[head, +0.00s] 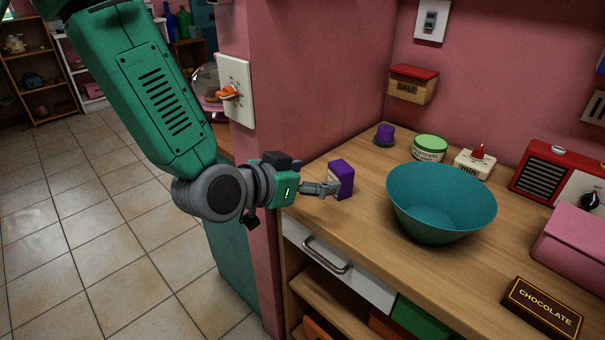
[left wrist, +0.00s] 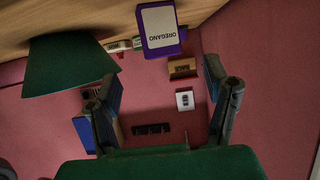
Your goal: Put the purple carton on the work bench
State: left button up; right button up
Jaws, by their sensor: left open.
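The purple carton (head: 342,178) stands upright on the wooden work bench (head: 365,235), near its left end. In the left wrist view the carton (left wrist: 160,30) shows a white face reading OREGANO, upside down. My left gripper (head: 322,188) is at the carton's left side in the head view and partly overlaps it. In the left wrist view its fingers (left wrist: 165,105) are spread with nothing between them, and the carton appears beyond the tips. I cannot tell whether a finger touches it. My right gripper is not in view.
A teal bowl (head: 440,200) stands to the right of the carton. Behind are a purple-topped item (head: 384,135), a green-lidded tin (head: 429,148) and a timer (head: 475,162). A red radio (head: 545,175), pink box (head: 575,240) and chocolate box (head: 543,306) are further right. Bench front-left is clear.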

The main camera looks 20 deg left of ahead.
pick_arm(q)
jog(key=s+a+f+n+g+y, duration=0.1)
jog(key=s+f+g, duration=0.3)
jog(key=s+f, duration=0.5)
jog(key=s+a+f+n+g+y, duration=0.1)
jog(key=s+a+f+g, duration=0.3)
jog(key=s+f, duration=0.6)
jog(key=s+a+f+n+g+y, duration=0.1)
jog(key=s+a+f+g+y, duration=0.1)
jog(key=s+f, duration=0.8)
jog(key=shift+s+a+f+g+y, duration=0.2)
jog(key=shift+a+f+g+y, duration=0.2)
jog(key=shift+a+f+g, duration=0.45)
jog(key=shift+w+d+r, duration=0.1)
jog(key=shift+w+d, duration=0.05)
jog(key=shift+d, duration=0.05)
